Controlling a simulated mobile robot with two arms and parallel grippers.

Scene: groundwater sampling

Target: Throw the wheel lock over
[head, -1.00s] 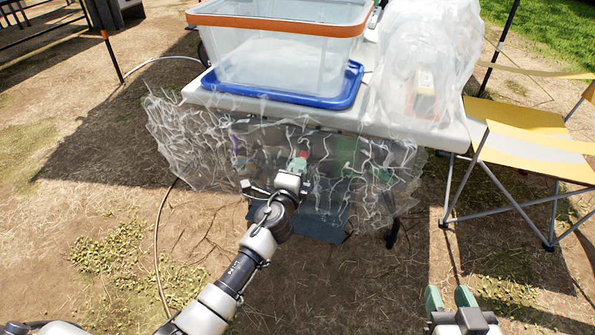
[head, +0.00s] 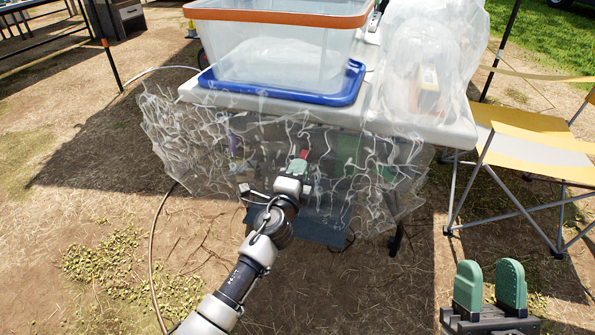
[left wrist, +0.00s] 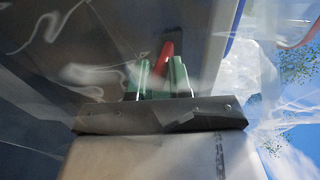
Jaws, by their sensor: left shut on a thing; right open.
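A small red lever, which looks like the wheel lock (head: 303,154), shows under the front edge of the white table, behind clear plastic film. My left gripper (head: 296,165) reaches up to it from below, its green fingers shut on it. In the left wrist view the red lever (left wrist: 165,56) stands between the two green fingers of my left gripper (left wrist: 161,76); the film blurs how they touch. What the lever is fixed to is hidden. My right gripper (head: 490,284) is open and empty at the lower right, well away from the table.
Wrinkled clear film (head: 190,140) hangs along the table's (head: 440,130) front. A clear bin with an orange rim (head: 270,17) stands above a blue lid (head: 340,92) on top. A yellow folding chair (head: 520,130) is at the right. A hose (head: 153,245) lies on the ground at the left.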

